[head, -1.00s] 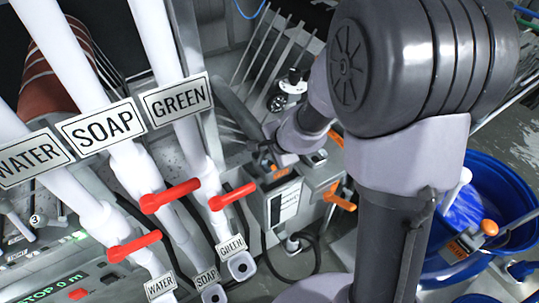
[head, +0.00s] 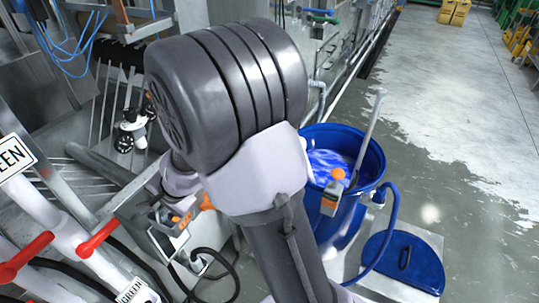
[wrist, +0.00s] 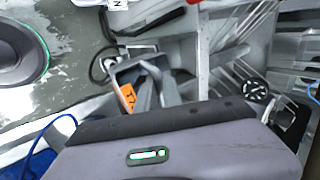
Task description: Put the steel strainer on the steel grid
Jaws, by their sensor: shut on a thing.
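My gripper (wrist: 157,88) shows in the wrist view with its two grey fingers close together at a grey, square-rimmed metal piece (wrist: 118,68). This piece has an orange label and looks like the steel strainer. The jaws are shut on it, but the exact grip is unclear. Pale metal bars, which seem to be the steel grid (wrist: 242,72), lie right of the gripper in the wrist view. Similar bars (head: 42,178) show at the left in the head view. I see no clear contact between strainer and grid.
A blue bucket (head: 372,168) with blue liquid and an orange-tagged tool stands right of my arm. A blue lid (head: 405,262) lies beside it. White pipes with red valve handles (head: 98,238) stand at the lower left. The floor at right is open.

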